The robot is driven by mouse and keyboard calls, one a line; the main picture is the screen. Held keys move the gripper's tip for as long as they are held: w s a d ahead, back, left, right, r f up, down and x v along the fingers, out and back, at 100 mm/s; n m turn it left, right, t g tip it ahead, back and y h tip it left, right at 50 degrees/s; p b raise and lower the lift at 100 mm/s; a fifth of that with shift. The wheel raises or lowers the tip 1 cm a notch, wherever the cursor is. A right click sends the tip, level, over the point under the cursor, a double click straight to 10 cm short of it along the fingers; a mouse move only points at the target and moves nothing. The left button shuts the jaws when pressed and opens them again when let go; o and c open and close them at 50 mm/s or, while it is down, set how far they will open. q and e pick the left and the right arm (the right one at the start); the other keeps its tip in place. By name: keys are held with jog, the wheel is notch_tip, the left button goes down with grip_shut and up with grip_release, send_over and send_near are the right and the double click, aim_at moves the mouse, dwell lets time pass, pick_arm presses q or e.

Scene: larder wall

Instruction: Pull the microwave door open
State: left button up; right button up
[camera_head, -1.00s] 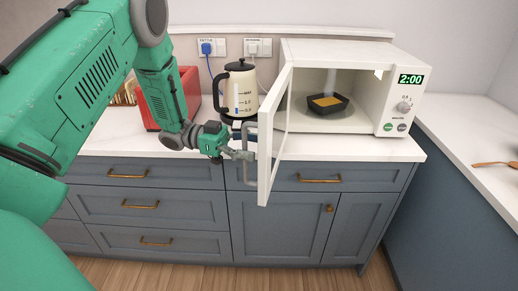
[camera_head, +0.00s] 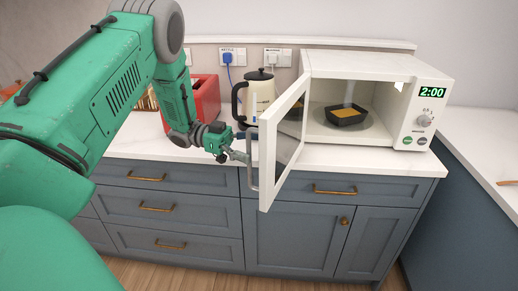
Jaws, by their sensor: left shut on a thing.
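The white microwave (camera_head: 375,62) stands on the counter at the right, its green display reading 2:00. Its door (camera_head: 268,150) is swung wide open toward me, hinged on the left, and its free edge reaches past the counter's front edge. A grey bar handle (camera_head: 252,165) is on the door's outer face. My left gripper (camera_head: 245,157) is shut on this handle. Inside the microwave, a black dish with orange-brown food (camera_head: 346,114) sits on the turntable. My right gripper is not in view.
A cream kettle (camera_head: 258,95) stands behind the door, left of the microwave. A red toaster (camera_head: 204,98) is behind my left forearm. Blue-grey drawers and cupboards (camera_head: 290,238) with brass handles lie below. The white counter (camera_head: 132,148) is bare at its front left.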

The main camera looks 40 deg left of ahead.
pick_arm(q)
jog(key=shift+o, duration=0.2)
jog(key=shift+w+a+f, duration=0.1)
jog(key=shift+w+a, duration=0.05)
jog(key=shift+a, duration=0.3)
jog(key=v, duration=1.2)
jog(key=shift+f, duration=0.2)
jog(key=c, duration=0.6)
jog(key=shift+d, duration=0.15)
jog(key=shift+d+r, duration=0.1)
jog(key=shift+a, duration=0.4)
